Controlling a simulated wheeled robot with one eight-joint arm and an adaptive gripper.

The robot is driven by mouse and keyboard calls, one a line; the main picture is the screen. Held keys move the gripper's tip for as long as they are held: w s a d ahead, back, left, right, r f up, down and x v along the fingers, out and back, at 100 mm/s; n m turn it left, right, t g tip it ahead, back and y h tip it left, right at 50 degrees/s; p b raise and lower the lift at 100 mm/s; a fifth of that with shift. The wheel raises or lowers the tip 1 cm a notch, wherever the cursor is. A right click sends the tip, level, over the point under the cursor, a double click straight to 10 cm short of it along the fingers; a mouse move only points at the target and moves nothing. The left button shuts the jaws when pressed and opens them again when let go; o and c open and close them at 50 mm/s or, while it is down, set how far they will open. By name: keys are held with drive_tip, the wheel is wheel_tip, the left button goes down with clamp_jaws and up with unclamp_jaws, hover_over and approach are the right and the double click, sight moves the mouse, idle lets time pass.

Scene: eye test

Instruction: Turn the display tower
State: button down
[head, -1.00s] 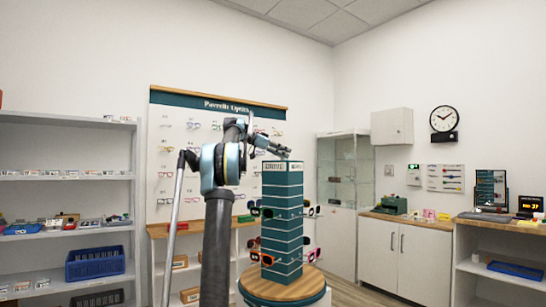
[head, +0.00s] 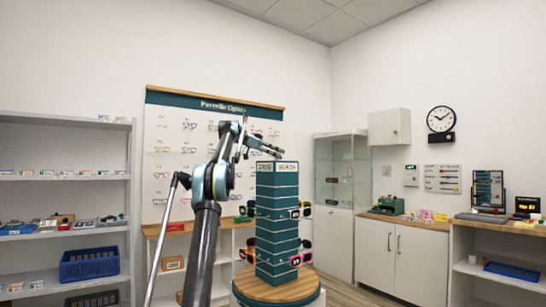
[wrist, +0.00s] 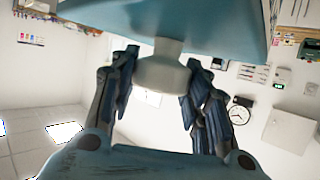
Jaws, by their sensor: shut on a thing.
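The display tower (head: 285,225) is a teal square column with pale lines across it, glasses on its sides and lettering along its top edge. It stands upright on a round wooden base (head: 247,290). In the head view my gripper (head: 272,153) is at the tower's top, small and hard to make out. In the wrist view the tower's teal top (wrist: 100,14) fills the upper part, with a pale grey knob (wrist: 163,72) sticking out from it. My gripper (wrist: 161,88) has one dark finger on each side of the knob and is shut on it.
A wall board of glasses (head: 170,135) and a low counter are behind the tower. A grey shelf (head: 60,177) with blue baskets (head: 90,265) stands left. A glass cabinet (head: 335,175) and white cupboards (head: 403,260) stand right. Floor shows between tower and cupboards.

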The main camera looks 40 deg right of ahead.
drive_tip(key=shift+w+r, duration=0.1)
drive_tip(key=shift+w, duration=0.1)
drive_tip(key=c, duration=0.9)
unclamp_jaws()
drive_tip(key=shift+s, duration=0.1)
drive_tip(key=shift+a, duration=0.15)
